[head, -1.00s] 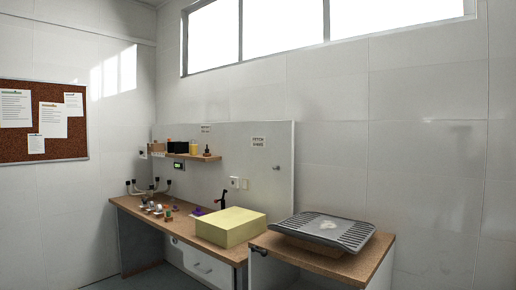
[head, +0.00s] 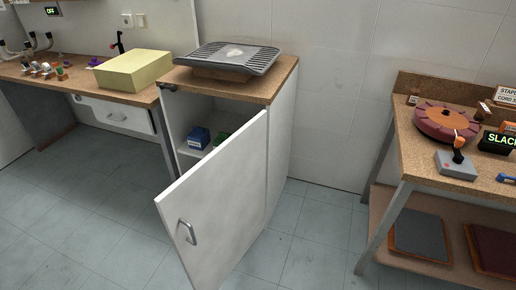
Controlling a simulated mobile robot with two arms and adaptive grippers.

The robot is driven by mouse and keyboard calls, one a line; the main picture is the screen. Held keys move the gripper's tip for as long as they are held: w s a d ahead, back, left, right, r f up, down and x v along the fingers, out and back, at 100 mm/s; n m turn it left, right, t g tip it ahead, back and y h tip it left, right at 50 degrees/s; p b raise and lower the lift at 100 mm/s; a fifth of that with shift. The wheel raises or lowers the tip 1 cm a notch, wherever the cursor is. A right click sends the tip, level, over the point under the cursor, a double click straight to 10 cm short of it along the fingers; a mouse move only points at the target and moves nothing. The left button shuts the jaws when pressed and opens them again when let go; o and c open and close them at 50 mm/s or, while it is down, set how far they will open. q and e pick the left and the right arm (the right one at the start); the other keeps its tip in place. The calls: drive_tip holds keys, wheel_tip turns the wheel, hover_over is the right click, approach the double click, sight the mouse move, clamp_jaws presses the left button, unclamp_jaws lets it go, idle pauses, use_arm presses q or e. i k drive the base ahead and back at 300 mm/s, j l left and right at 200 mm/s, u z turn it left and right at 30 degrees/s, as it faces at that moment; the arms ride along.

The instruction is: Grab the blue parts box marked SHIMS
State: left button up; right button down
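A small blue box (head: 199,138) with a pale label stands inside the white cabinet, on its shelf. The label is too small to read, so I cannot tell whether it says SHIMS. The cabinet door (head: 222,200) stands open toward me and hides the right part of the interior. A green thing (head: 221,137) shows beside the blue box, partly behind the door. Neither of my grippers shows in the head view.
A grey ridged tray (head: 228,58) lies on the cabinet top. A yellow block (head: 133,70) is on the workbench at left. At right, a workbench (head: 440,178) holds a dark red round reel (head: 446,122) and a joystick box (head: 456,164). Floor (head: 90,200) is clear in front.

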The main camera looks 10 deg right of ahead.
sight(199, 138)
drive_tip(key=i+j+z, duration=0.15)
drive_tip(key=j+z, duration=0.2)
drive_tip(key=j, duration=0.15)
drive_tip(key=i+j+z, duration=0.15)
drive_tip(key=j+z, duration=0.25)
drive_tip(key=j, duration=0.15)
drive_tip(key=j+z, duration=0.35)
drive_tip(key=j, duration=1.4)
